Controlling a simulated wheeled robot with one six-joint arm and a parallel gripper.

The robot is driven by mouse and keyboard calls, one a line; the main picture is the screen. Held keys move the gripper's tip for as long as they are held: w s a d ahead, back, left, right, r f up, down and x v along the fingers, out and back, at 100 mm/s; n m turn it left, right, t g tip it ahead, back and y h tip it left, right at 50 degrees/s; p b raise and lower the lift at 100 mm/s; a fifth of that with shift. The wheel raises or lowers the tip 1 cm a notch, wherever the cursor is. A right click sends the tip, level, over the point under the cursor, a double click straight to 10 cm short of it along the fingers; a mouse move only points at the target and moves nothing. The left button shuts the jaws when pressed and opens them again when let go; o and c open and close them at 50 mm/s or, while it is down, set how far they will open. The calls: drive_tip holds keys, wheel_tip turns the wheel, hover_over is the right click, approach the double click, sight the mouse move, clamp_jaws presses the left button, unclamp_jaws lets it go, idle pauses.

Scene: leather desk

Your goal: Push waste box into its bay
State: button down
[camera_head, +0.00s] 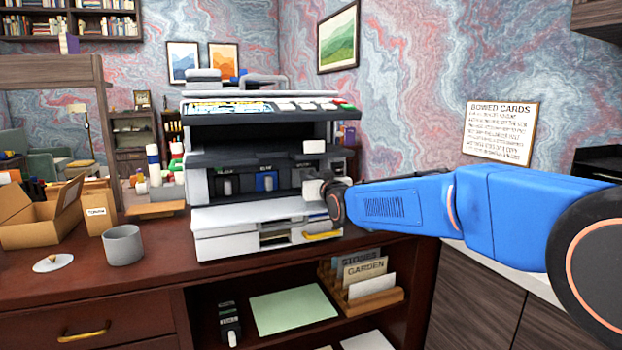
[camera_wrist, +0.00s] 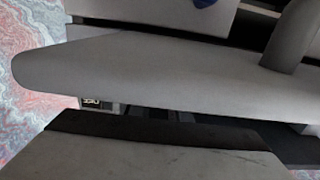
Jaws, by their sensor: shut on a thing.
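The printer (camera_head: 218,222) stands on the desk with its dark front bays open. My gripper (camera_head: 318,188) is at the right end of the bay row, near a small pale block (camera_head: 313,147) on the dark front. It is shut on a pale part at its tips, probably the waste box, but the hold is small and partly hidden by my wrist. In the wrist view, a long grey round-ended piece (camera_wrist: 150,70) and a pale block with a dark edge (camera_wrist: 140,155) fill the close range. I cannot tell for sure which is the waste box.
Several toner units, one of them blue (camera_head: 266,181), sit in the bays left of my gripper. A grey cup (camera_head: 123,245), a white lid (camera_head: 53,263) and an open carton (camera_head: 32,219) are on the left. A card rack (camera_head: 375,302) sits in the shelf below.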

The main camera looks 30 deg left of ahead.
drive_tip(key=shift+w+a, duration=0.35)
drive_tip(key=shift+a, duration=0.05)
drive_tip(key=c, duration=1.6)
unclamp_jaws()
drive_tip(key=v, duration=1.7)
drive_tip(key=shift+s, duration=0.25)
